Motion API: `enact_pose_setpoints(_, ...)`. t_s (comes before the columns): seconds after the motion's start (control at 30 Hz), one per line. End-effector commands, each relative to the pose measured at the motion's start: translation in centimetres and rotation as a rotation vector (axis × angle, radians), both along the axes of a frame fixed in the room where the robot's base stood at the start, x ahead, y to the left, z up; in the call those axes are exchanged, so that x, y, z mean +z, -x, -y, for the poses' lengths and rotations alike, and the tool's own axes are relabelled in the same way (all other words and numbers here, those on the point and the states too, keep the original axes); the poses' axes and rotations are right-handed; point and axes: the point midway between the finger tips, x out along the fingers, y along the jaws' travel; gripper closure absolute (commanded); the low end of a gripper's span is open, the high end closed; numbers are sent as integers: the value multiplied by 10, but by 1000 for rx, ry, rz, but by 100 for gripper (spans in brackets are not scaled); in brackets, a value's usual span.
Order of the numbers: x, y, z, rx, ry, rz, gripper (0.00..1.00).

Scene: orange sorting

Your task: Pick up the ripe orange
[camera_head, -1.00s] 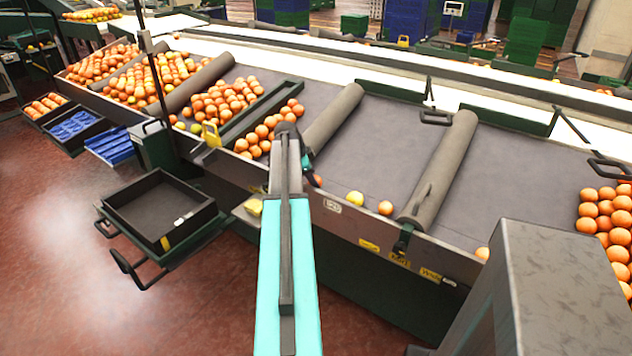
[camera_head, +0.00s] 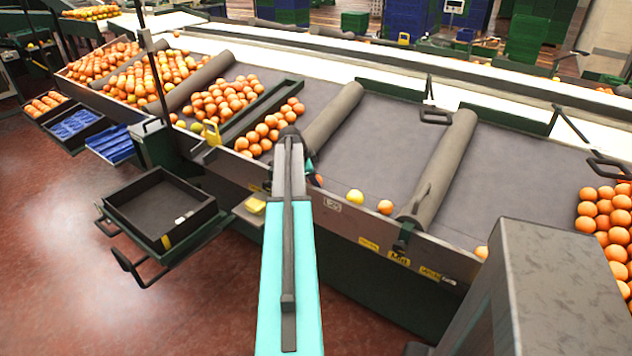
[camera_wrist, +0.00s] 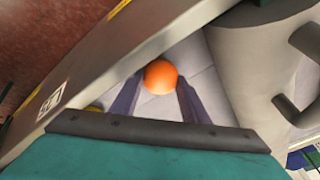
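A ripe orange (camera_head: 385,207) lies on the grey belt by the front rail, just left of a roller. A yellow fruit (camera_head: 355,198) lies to its left. The dark fingers are spread, one on each side, with no clear contact; the remaining distance is hard to judge. In the head view my gripper (camera_head: 308,166) is mostly hidden behind my arm. A reddish fruit (camera_head: 318,180) shows beside it.
Grey rollers (camera_head: 444,165) and (camera_head: 333,117) bound this section of belt. The front rail (camera_head: 345,215) runs along its near edge. A dark divider and piled oranges (camera_head: 262,130) stand left. More oranges (camera_head: 607,212) lie right. The belt behind the loose fruit is clear.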

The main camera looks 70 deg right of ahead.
Motion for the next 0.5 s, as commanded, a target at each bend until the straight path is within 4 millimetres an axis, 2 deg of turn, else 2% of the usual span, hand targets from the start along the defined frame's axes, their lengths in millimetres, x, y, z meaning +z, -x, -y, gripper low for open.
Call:
enact_pose_setpoints(0.07, 0, 0, 0, 0, 0, 0, 82)
enact_pose_setpoints(0.5, 7, 0, 1, -1, 2, 0, 82)
